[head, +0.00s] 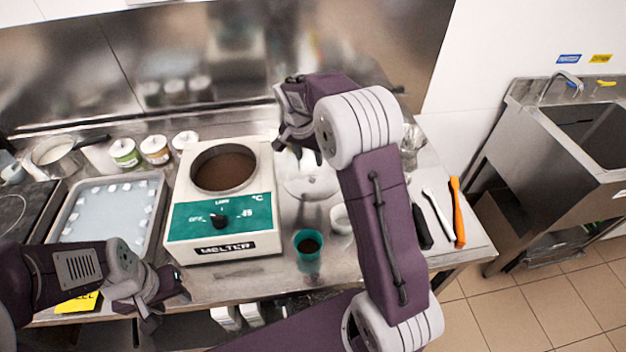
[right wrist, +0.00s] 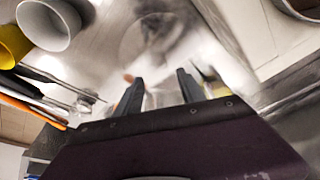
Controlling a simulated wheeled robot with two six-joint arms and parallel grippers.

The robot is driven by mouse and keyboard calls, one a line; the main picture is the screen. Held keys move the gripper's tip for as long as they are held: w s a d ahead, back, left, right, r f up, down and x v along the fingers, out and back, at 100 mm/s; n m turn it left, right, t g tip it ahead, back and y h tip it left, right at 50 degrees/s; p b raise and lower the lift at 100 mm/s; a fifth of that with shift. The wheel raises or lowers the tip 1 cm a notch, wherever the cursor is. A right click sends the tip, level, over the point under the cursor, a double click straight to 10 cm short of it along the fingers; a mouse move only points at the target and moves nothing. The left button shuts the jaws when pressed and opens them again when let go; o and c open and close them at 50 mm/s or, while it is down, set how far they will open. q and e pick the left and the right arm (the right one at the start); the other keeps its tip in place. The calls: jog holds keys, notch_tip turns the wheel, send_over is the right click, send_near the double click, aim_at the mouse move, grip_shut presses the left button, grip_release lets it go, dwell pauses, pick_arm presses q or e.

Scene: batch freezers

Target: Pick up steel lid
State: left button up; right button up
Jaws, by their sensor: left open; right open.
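A round, shiny disc that looks like the steel lid (head: 312,183) lies on the steel counter to the right of the melter, partly hidden by my right arm. In the right wrist view a blurred round shape, probably the same lid (right wrist: 145,40), shows beyond the fingers. My right gripper (head: 300,152) is open and empty, above the counter near the lid; its two fingers also show apart in the right wrist view (right wrist: 160,95). My left gripper (head: 166,306) is open and empty at the counter's front edge, below the melter.
The melter (head: 222,246) holds a brown mass. A teal cup (head: 307,256), a white cup (head: 341,220) and utensils (head: 457,212) stand or lie near my right arm. A tray (head: 75,237) is at left, jars (head: 155,150) behind, a sink (head: 590,130) at far right.

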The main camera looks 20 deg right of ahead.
aim_at(312, 172)
jog(key=x, duration=0.3)
jog(key=shift+w+a+f, duration=0.2)
jog(key=shift+a+f, duration=0.05)
jog(key=shift+f, duration=0.05)
jog(key=shift+d+f, duration=0.25)
jog(key=shift+f, duration=0.05)
jog(key=p+x, duration=0.1)
jog(key=x, duration=0.4)
jog(key=shift+w+r, duration=0.1)
jog(key=shift+w, duration=0.05)
jog(key=shift+r, duration=0.1)
grip_shut()
